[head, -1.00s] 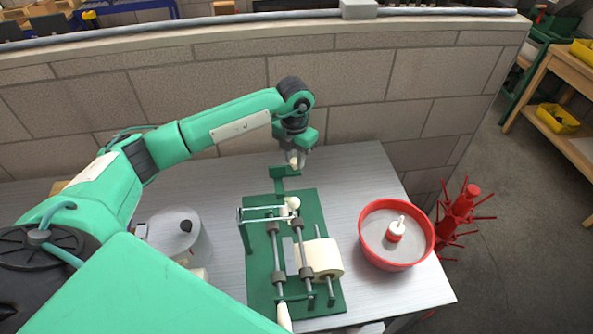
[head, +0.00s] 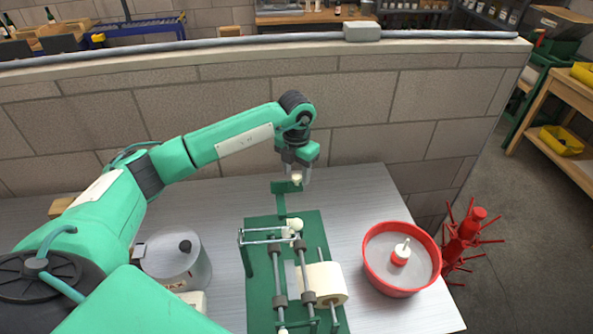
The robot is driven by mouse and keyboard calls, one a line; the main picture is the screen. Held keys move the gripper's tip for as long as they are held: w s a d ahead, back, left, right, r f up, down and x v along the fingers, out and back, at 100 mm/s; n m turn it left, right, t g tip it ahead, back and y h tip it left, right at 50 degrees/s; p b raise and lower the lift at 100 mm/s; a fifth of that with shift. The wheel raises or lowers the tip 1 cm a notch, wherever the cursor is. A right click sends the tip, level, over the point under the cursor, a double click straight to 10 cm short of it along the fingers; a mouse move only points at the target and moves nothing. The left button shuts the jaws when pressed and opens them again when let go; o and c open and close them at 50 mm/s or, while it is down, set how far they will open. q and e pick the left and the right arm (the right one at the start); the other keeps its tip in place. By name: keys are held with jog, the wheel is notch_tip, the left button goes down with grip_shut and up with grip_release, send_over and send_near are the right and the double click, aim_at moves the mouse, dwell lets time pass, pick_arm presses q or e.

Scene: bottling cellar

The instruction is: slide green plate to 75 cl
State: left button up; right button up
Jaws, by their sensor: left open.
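A green labelling machine (head: 258,262) stands on the metal table, with rods, rollers and a roll of cream labels (head: 328,282). At its far end a narrow green strip leads to a small green plate (head: 281,187). A cream knob (head: 297,179) shows at the plate's right end. My left gripper (head: 298,174) points down over this knob, open, with its fingers around or just beside it; I cannot tell whether they touch it. No 75 cl mark is readable. My right gripper is not in view.
A red-rimmed round tub (head: 370,276) with a small red and white bottle (head: 401,252) stands at the right. A grey lidded pot (head: 172,266) is at the left. A block wall (head: 400,120) rises behind the table. A red bottle tree (head: 466,240) stands beyond the right edge.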

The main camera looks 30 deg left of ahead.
aim_at(297, 174)
pick_arm(q)
notch_tip(297, 174, up, 14)
jog(key=b, duration=0.4)
jog(key=shift+f, duration=0.15)
dwell(0.3)
